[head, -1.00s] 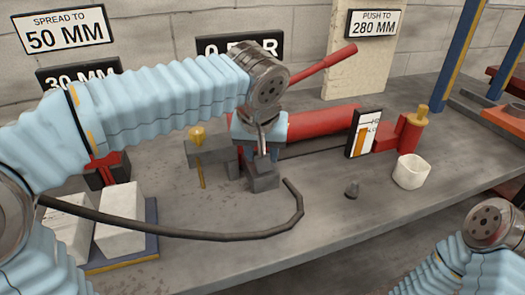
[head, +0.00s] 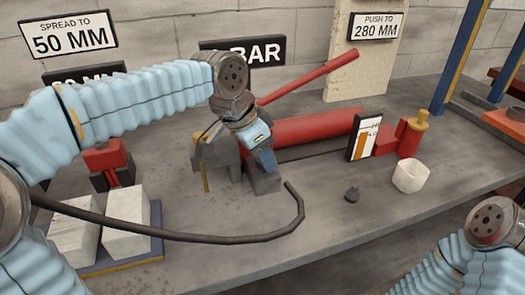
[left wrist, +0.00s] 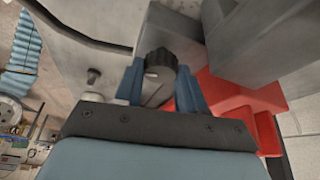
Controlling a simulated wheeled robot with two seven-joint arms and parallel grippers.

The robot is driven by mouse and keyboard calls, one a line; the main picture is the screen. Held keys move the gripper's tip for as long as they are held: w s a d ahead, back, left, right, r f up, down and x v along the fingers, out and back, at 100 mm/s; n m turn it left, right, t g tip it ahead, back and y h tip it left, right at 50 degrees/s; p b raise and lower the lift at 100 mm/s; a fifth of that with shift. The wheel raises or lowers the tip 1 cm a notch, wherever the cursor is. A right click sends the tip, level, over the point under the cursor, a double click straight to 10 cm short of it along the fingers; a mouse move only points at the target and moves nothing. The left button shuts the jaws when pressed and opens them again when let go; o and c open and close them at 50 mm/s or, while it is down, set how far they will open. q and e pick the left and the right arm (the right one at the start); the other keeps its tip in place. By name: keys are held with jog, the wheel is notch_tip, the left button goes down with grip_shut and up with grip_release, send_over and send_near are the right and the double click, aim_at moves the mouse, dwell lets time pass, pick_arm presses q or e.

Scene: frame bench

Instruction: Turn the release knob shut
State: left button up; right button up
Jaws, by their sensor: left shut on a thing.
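The release knob (left wrist: 160,62) is dark with a ribbed rim and a flat grey face. In the left wrist view it sits between the two blue fingers of my left gripper (left wrist: 161,84), which is shut on it. In the head view my left gripper (head: 265,160) points down at the left end of the red pump cylinder (head: 315,127), by a dark grey block (head: 265,182). There the gripper hides the knob. How far the knob is turned I cannot tell. My right gripper is out of view; only its arm shows at the lower right.
A red pump lever (head: 310,77) slopes up behind the gripper. A black hose (head: 180,234) curves across the bench front. Pale blocks (head: 127,215) stand at the left.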

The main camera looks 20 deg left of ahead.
pick_arm(q)
jog(key=shift+m+g+h, duration=0.3)
jog(key=shift+m+g, duration=0.1)
jog(key=shift+m, duration=0.7)
jog(key=o, duration=1.1)
jog(key=shift+c, duration=0.2)
jog(key=p+v, duration=0.1)
jog(key=v, duration=1.3)
jog(key=shift+p, duration=0.4)
jog(key=shift+w+f, duration=0.1)
jog(key=shift+w, duration=0.05)
